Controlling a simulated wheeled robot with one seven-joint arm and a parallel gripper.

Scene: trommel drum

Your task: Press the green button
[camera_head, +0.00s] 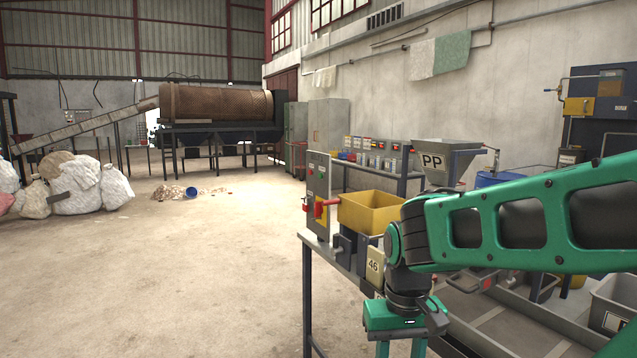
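A grey control box (317,195) stands upright on the near left end of the bench. It has a red handle on a yellow plate at its front and another red part on its left side. A small green spot (322,170) shows on its upper face, too small to tell for sure as the green button. My gripper (401,349) hangs from my green arm at the bottom edge, lower and to the right of the box, well apart from it.
A grey hopper marked PP (446,162) is beyond. White sacks (80,187) lie at left. The concrete floor (190,270) left of the bench is clear.

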